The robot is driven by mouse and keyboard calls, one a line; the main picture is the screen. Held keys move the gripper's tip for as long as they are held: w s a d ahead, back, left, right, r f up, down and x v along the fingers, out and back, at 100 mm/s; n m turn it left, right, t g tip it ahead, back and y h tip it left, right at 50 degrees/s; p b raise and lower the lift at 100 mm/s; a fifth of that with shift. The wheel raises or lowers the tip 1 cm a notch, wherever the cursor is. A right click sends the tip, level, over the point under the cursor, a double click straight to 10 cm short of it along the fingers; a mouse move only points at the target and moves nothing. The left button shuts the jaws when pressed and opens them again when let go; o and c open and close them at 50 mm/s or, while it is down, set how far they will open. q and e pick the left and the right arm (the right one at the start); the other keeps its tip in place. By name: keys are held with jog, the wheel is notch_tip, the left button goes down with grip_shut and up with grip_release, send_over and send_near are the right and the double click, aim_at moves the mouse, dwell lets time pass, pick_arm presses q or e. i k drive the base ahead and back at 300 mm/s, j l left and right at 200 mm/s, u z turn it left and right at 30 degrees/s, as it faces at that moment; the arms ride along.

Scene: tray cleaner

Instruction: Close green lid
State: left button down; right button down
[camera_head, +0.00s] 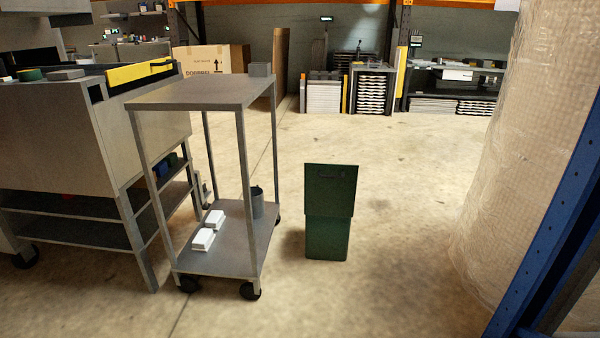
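A dark green bin (327,240) stands upright on the concrete floor near the middle of the view, to the right of the grey cart. A wider flat green panel, which looks like its lid (331,195), stands roughly upright at the upper part of the bin, with a dark slot or handle near its top edge. I cannot tell from this angle whether the panel is raised above the opening or hangs in front of it. The bin's inside is hidden. Neither of my grippers is in view.
A grey two-shelf cart (205,93) on wheels stands left of the bin, with white boxes (208,230) and a grey cup (258,203) on its lower shelf. A large wrapped roll (525,170) and a blue rack post (550,215) stand right. Floor around the bin is clear.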

aim_at(330, 189)
jog(key=i+l+u, duration=0.45)
jog(key=i, duration=0.25)
jog(key=i+l+u, duration=0.45)
jog(key=i+l, duration=0.2)
jog(key=i+l+u, duration=0.15)
jog(key=l, duration=0.15)
jog(key=i+l+u, duration=0.15)
jog(key=l, duration=0.2)
jog(key=i+l+u, duration=0.15)
jog(key=l, duration=0.2)
jog(key=l+u, duration=0.2)
jog(key=l, duration=0.15)
jog(key=l+u, duration=0.2)
jog(key=l, duration=0.3)
jog(key=k+l+u, duration=0.2)
jog(key=l, duration=0.35)
jog(key=l+u, duration=0.2)
jog(key=l, duration=0.3)
